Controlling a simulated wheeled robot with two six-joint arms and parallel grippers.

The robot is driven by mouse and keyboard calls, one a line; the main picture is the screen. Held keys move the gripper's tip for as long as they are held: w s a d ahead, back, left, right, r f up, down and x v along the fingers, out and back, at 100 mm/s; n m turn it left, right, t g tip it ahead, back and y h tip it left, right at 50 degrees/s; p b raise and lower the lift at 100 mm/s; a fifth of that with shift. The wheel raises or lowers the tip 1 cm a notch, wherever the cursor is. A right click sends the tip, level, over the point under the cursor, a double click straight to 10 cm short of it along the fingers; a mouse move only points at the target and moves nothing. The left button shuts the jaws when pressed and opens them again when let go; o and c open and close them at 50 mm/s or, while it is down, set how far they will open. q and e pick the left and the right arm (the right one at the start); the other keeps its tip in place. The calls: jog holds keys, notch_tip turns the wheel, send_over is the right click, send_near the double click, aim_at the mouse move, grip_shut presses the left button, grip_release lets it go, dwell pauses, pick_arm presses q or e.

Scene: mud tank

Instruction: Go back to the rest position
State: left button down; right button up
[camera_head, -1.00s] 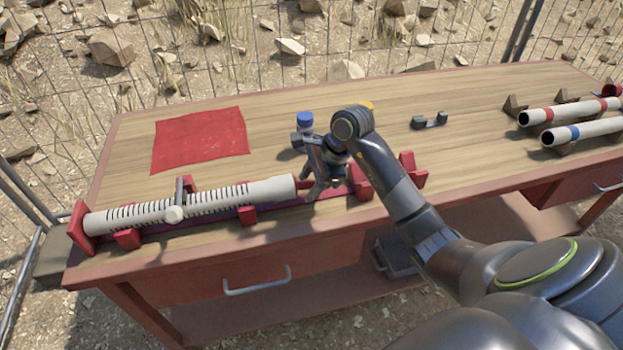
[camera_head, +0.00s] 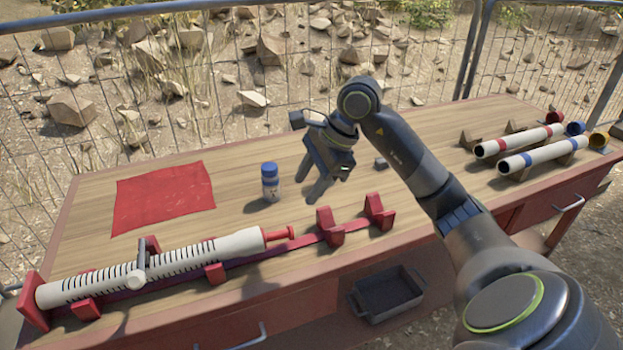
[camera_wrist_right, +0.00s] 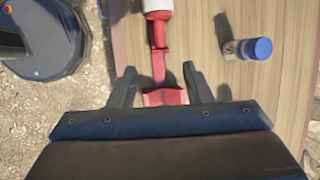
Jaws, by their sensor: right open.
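My right gripper (camera_head: 318,188) is open and empty, held above the table (camera_head: 250,150) with its fingers pointing down. In the right wrist view its two fingers (camera_wrist_right: 160,85) stand apart, with a red holder block (camera_wrist_right: 165,97) below and between them. A white slotted tube (camera_head: 160,265) lies in the red cradle (camera_head: 335,228) at the front left of the table. A red end piece (camera_head: 279,234) sticks out of the tube's right end. My left gripper is not in the head view.
A blue-capped bottle (camera_head: 270,183) stands just left of my right gripper. A red cloth (camera_head: 163,196) lies at the back left. Two white tubes with coloured bands (camera_head: 530,150) rest on supports at the right. A grey bin (camera_head: 388,293) sits on the lower shelf. A wire fence stands behind.

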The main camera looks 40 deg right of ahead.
jog(key=shift+s+d+r, duration=0.15)
jog(key=shift+r, duration=0.3)
